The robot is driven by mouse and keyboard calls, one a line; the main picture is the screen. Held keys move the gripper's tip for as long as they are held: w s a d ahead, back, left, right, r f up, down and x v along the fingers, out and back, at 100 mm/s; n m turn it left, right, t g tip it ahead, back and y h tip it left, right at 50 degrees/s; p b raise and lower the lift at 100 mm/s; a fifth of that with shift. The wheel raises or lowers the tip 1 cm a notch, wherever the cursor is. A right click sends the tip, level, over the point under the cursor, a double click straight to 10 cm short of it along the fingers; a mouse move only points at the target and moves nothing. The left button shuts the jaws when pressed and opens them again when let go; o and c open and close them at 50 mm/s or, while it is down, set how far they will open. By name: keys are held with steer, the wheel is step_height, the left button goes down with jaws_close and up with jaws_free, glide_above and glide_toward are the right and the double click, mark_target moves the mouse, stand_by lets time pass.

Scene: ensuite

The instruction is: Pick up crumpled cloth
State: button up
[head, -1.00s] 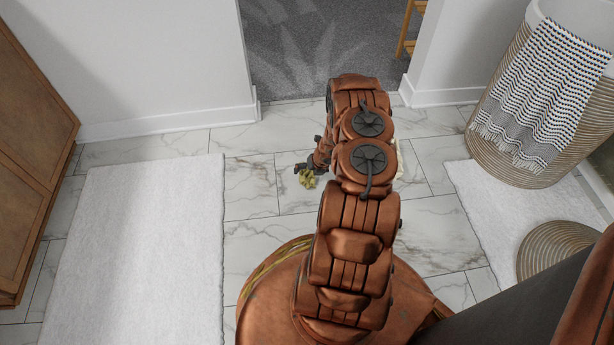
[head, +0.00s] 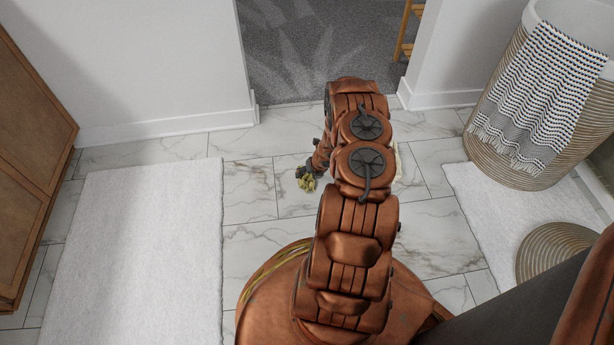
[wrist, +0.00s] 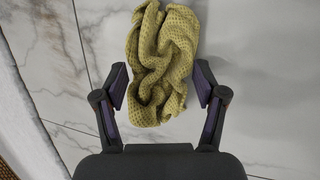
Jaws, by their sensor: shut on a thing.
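The crumpled cloth (wrist: 160,62) is a yellow-green, waffle-textured bundle in the upper middle of the wrist view. My gripper (wrist: 160,82) has one finger on each side of it and is shut on its lower part. The cloth's far end sticks out beyond the fingertips. In the head view the cloth (head: 307,184) is small, left of my arm, at my gripper (head: 308,174). My arm hides part of the area there. I cannot tell whether the cloth touches the floor.
A white rug (head: 140,250) lies at left beside a wooden cabinet (head: 30,160). At right are a wicker basket (head: 500,155) with a draped patterned towel (head: 545,90), another white mat (head: 520,205) and a round woven item (head: 555,248). Marble tile around the gripper is clear.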

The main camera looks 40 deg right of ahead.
step_height(320, 180, up, 4)
steer(key=shift+r+p, duration=0.15)
steer(key=shift+p, duration=1.05)
steer(key=s+a, duration=0.1)
steer(key=s, duration=0.4)
steer(key=s+a, duration=0.2)
steer(key=s, duration=0.3)
steer(key=s+a+p, duration=0.1)
steer(key=s+a, duration=0.1)
steer(key=s, duration=0.3)
steer(key=shift+a+r, duration=0.2)
steer(key=shift+r, duration=0.1)
